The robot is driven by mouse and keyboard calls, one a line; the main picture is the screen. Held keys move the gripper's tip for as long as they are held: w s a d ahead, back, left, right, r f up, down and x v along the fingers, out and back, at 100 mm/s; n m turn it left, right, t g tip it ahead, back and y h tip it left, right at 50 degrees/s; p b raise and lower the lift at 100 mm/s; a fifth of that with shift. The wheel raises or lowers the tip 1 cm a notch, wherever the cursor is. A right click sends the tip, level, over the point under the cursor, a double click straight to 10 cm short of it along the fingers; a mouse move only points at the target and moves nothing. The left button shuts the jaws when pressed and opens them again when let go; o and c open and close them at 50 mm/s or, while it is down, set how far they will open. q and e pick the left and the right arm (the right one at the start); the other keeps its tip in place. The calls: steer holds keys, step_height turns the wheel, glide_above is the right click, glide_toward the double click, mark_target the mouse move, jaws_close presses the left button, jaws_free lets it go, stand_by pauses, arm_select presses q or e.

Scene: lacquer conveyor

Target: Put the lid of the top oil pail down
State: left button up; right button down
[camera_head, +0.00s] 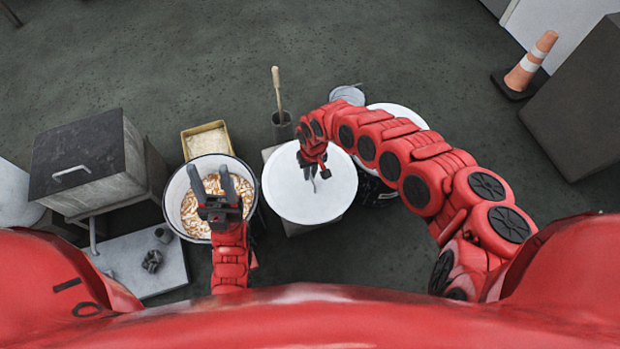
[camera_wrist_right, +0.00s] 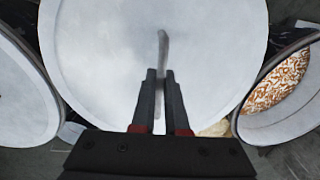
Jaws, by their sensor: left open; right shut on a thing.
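A large round white lid (camera_head: 290,202) shows in the middle of the head view and fills the upper middle of the right wrist view (camera_wrist_right: 100,75). My right gripper (camera_head: 312,180) is above it, its two fingers shut on the lid's thin grey handle (camera_wrist_right: 163,45). My left gripper (camera_head: 208,178) is open and empty, over a round pail (camera_head: 172,205) of orange and white bits. I cannot tell which pail is the top oil pail.
Another white round top (camera_head: 405,113) is partly behind my right arm. A tan tray (camera_head: 206,139), a dark pot with a stick (camera_head: 282,128) and a lidded grey box (camera_head: 75,165) stand nearby. A traffic cone (camera_head: 531,66) is far right.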

steer(key=shift+w+f+b, duration=0.1)
steer(key=shift+f+b, duration=0.7)
steer(key=shift+f, duration=0.95)
steer(key=shift+f, duration=0.15)
steer(key=c, duration=0.9)
jaws_free()
